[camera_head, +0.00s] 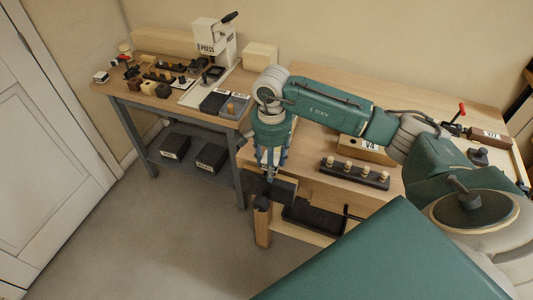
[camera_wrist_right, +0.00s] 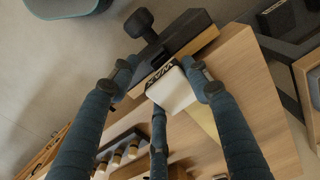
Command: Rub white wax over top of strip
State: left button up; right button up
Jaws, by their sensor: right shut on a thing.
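My right gripper (camera_head: 270,171) reaches down over the front left corner of the right bench, just above the dark vise (camera_head: 283,190). In the right wrist view its fingers (camera_wrist_right: 168,80) are closed around the white wax (camera_wrist_right: 172,92), a small block with a dark-lettered label on its end. The wax lies close to the wood-faced jaw of the vise (camera_wrist_right: 160,42); whether it touches anything below cannot be told. A pale band (camera_wrist_right: 207,118) shows beside the wax and may be the strip, partly hidden by a finger. My left gripper is not in view.
A dark rack with several wooden pegs (camera_head: 353,173) and a wooden block labelled V4 (camera_head: 365,149) stand on the bench right of the gripper. A second bench at the left holds a press (camera_head: 213,42) and grey bins (camera_head: 224,103). Open floor lies in front.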

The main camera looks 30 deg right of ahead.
jog(key=shift+s+a, duration=0.25)
jog(key=shift+a, duration=0.05)
jog(key=r, duration=0.2)
jog(key=p, duration=0.1)
jog(key=shift+s+a+r, duration=0.15)
jog(key=shift+a+r, duration=0.1)
jog(key=shift+r, duration=0.15)
jog(key=shift+d+r+p, duration=0.15)
jog(key=shift+r+p, duration=0.15)
jog(key=shift+r, duration=0.2)
jog(key=shift+d+r+p, duration=0.1)
jog(key=shift+r+p, duration=0.3)
jog(key=shift+r, duration=0.3)
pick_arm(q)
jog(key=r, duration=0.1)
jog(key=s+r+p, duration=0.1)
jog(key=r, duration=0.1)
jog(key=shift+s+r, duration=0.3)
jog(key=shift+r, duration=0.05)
pick_arm(e)
notch_tip(320, 180, up, 3)
jog(key=shift+f, duration=0.1)
